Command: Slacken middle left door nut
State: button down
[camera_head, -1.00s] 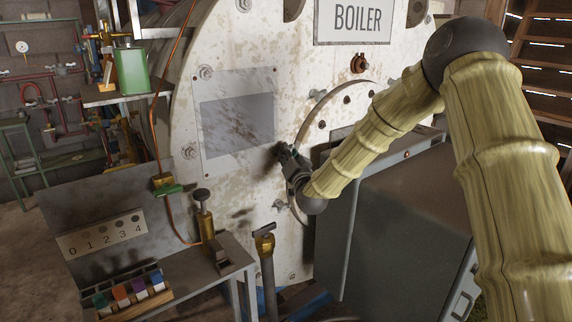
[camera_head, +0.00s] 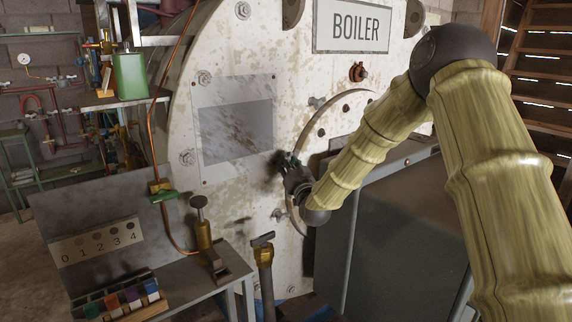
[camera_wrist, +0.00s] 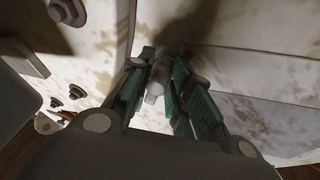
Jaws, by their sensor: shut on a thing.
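The boiler's round door (camera_head: 332,117) shows behind my arm, partly hidden. A door nut (camera_head: 317,102) sits at its upper left edge and another (camera_head: 277,214) at its lower left. My gripper (camera_head: 284,162) is between these two, at the door's left edge, and hides the middle left nut in the head view. In the wrist view my gripper's green-padded fingers (camera_wrist: 166,90) stand either side of a pale metal nut (camera_wrist: 156,82) and are shut on it. The nut's exact angle is hard to tell.
A dark grey cabinet (camera_head: 405,230) stands below my arm, close to the boiler. A bench (camera_head: 205,272) with a brass-coloured tool (camera_head: 203,235) and a tray of coloured blocks (camera_head: 122,302) is at lower left. A brass-topped post (camera_head: 264,258) stands before the boiler.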

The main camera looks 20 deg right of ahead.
jog(key=c, duration=1.3)
grip_release()
jog(key=shift+d+r, duration=0.15)
jog(key=shift+r, duration=0.15)
jog(key=shift+f, duration=0.1)
jog(key=shift+f, duration=0.1)
jog(key=v, duration=1.2)
